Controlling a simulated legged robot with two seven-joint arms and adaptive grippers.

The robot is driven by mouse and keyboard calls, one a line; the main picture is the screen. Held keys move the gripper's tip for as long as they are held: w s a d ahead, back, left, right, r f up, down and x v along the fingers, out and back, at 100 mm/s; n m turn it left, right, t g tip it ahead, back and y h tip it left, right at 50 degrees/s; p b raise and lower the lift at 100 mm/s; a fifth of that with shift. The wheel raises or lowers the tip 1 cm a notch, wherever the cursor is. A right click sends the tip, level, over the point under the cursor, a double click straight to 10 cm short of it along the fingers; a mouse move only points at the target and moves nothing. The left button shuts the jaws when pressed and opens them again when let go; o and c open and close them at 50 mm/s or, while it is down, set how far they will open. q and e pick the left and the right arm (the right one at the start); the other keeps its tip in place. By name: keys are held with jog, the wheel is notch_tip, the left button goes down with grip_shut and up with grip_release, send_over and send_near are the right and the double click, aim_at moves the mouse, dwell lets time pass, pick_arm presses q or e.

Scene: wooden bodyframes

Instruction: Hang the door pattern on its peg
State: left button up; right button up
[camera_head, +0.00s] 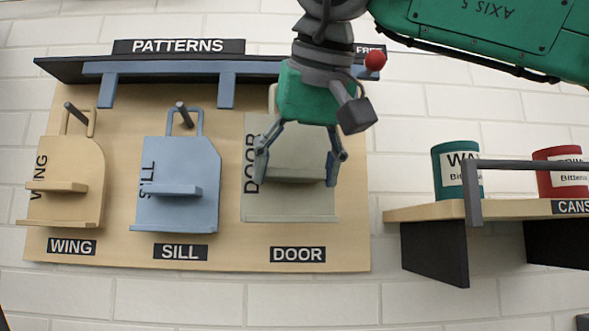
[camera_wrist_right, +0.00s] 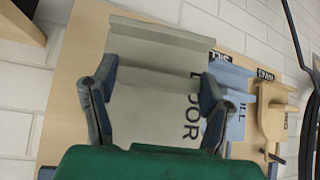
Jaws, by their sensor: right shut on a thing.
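The door pattern (camera_head: 290,205) is a grey-green plate with a ledge, a bottom lip and the word DOOR. It stands in front of the right part of the wooden board, above the DOOR label (camera_head: 298,254). My right gripper (camera_head: 299,178) is shut on it, with one finger at either side of the ledge. In the right wrist view the door pattern (camera_wrist_right: 152,112) lies between the two fingers (camera_wrist_right: 155,88). The door peg and most of the pattern's top handle are hidden behind my gripper, so I cannot tell whether they meet. My left gripper is not in view.
The tan wing pattern (camera_head: 75,160) and blue sill pattern (camera_head: 182,165) hang on pegs to the left. A dark shelf (camera_head: 70,70) runs above the board (camera_head: 345,250). At right, a can shelf (camera_head: 425,212) with a black rail (camera_head: 520,165) holds a teal can (camera_head: 447,160) and a red can (camera_head: 560,180).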

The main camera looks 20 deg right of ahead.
aim_at(319, 172)
jog(key=shift+d, duration=1.65)
jog(key=shift+a, duration=0.4)
jog(key=shift+s+a+r, duration=0.1)
jog(key=shift+s+a, duration=0.05)
jog(key=shift+a, duration=1.5)
jog(key=shift+d, duration=1.1)
jog(key=shift+a, duration=1.1)
jog(key=shift+d, duration=1.85)
jog(key=shift+a, duration=1.05)
jog(key=shift+d, duration=0.75)
jog(key=shift+w+d, duration=0.35)
jog(key=shift+d, duration=0.05)
jog(key=shift+w+a, duration=0.45)
jog(key=shift+w, duration=0.2)
jog(key=shift+w+d, duration=0.3)
jog(key=shift+d, duration=0.2)
jog(key=shift+w+d, duration=0.25)
jog(key=shift+d, duration=0.2)
jog(key=shift+w+d, duration=0.1)
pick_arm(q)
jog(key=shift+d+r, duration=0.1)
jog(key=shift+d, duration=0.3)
pick_arm(e)
jog(key=shift+w+a, duration=0.25)
jog(key=shift+w, duration=0.3)
